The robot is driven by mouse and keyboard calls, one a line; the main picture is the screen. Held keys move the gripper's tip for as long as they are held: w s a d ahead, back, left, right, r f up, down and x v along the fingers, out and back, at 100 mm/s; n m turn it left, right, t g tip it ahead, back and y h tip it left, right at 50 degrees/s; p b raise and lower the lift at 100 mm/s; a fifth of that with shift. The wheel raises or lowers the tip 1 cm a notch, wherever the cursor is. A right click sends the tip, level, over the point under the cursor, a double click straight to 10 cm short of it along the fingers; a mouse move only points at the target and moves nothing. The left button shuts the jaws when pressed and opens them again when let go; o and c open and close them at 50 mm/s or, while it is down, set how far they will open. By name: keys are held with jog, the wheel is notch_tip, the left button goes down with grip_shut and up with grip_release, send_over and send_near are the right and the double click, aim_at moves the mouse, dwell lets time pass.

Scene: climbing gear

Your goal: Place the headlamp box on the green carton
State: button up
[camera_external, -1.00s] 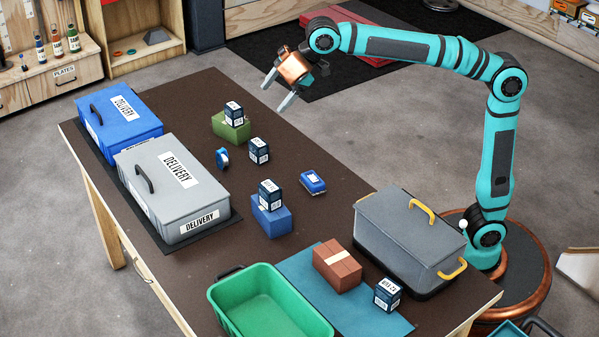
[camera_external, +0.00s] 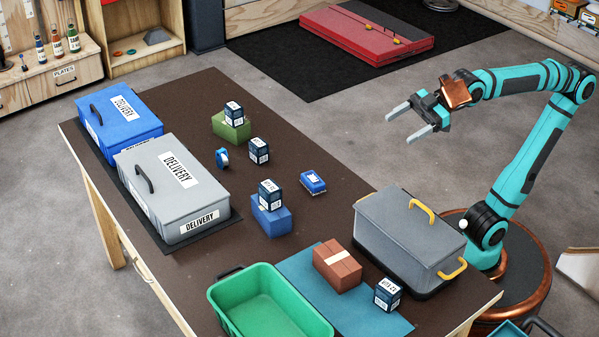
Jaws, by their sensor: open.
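The green carton (camera_external: 231,131) stands on the far part of the dark table. A small dark blue box with a white label (camera_external: 234,110) rests on top of it. Similar dark boxes stand on the table (camera_external: 259,151), on the blue carton (camera_external: 270,193) and on the teal mat (camera_external: 388,294). Their labels are too small for me to tell which is the headlamp box. My gripper (camera_external: 398,124) is open and empty, in the air to the right of the table, well away from all the boxes.
A blue delivery case (camera_external: 145,127) and a grey delivery case (camera_external: 180,205) line the left side. A lidded grey bin with yellow handles (camera_external: 405,240), a green tub (camera_external: 270,285) and a brown carton (camera_external: 340,275) fill the near end. A blue tape roll (camera_external: 222,158) and a blue item (camera_external: 313,182) lie mid-table.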

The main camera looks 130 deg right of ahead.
jog(key=s+a+f+t+y, duration=0.2)
jog(key=s+a+f, duration=0.4)
jog(key=s, duration=0.5)
jog(key=shift+a+t+y, duration=0.3)
jog(key=shift+a+t, duration=0.25)
jog(key=shift+t, duration=0.05)
jog(key=shift+f, duration=0.1)
